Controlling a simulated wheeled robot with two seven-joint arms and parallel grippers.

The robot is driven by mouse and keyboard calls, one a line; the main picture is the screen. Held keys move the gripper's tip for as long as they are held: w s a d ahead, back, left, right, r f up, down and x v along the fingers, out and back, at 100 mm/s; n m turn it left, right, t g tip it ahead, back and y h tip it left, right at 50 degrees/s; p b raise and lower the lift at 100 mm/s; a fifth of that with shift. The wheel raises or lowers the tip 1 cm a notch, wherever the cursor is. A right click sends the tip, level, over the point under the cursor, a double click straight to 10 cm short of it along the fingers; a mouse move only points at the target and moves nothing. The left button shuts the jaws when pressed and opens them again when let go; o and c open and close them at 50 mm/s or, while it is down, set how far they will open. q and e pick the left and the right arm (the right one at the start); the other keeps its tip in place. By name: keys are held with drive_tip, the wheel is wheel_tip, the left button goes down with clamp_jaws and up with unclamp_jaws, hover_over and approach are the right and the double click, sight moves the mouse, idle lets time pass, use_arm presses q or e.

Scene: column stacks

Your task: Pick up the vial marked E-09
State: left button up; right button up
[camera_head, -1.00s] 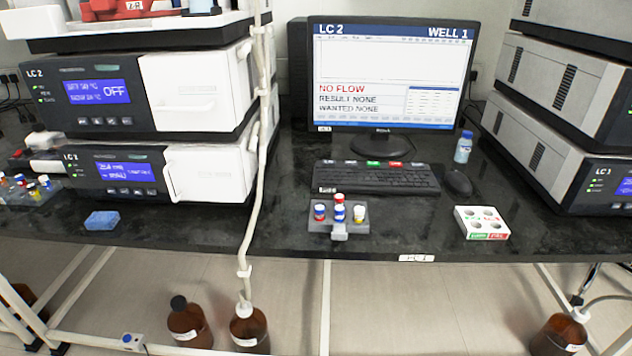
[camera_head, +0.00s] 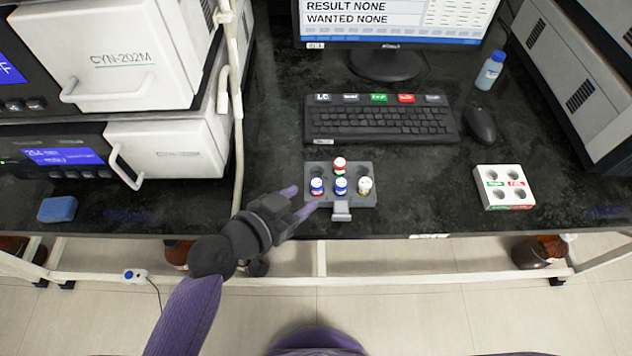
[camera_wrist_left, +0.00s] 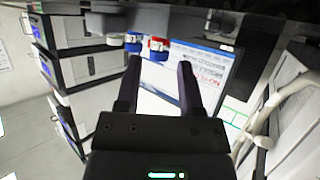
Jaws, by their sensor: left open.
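A grey rack (camera_head: 312,170) stands near the front edge of the bench and holds several white-capped vials. A red-banded vial (camera_head: 340,164) is in its back row. A blue-banded vial (camera_head: 317,187) is at front left, another blue-banded vial (camera_head: 340,187) at front middle, and a yellow-banded vial (camera_head: 364,186) at front right. I cannot read E-09 on any cap. My left gripper (camera_head: 303,200) is open and empty, just left of the rack's front corner. In the left wrist view, a blue-banded vial (camera_wrist_left: 133,42) and a red-banded vial (camera_wrist_left: 158,46) show beyond the open fingers (camera_wrist_left: 160,64).
A white four-hole tray (camera_head: 503,187) stands to the right. A keyboard (camera_head: 380,122), mouse (camera_head: 480,126) and monitor (camera_head: 400,40) are behind the rack. A pale hose (camera_head: 238,130) hangs left of it. A blue sponge (camera_head: 58,209) lies far left. The bench between rack and tray is clear.

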sight(313, 188)
use_arm(q)
drive_tip(key=b+x, duration=0.1)
drive_tip(key=x, duration=0.3)
drive_tip(key=shift+w+d+r, duration=0.1)
drive_tip(key=shift+w+r, duration=0.05)
drive_tip(key=shift+w, duration=0.1)
clamp_jaws()
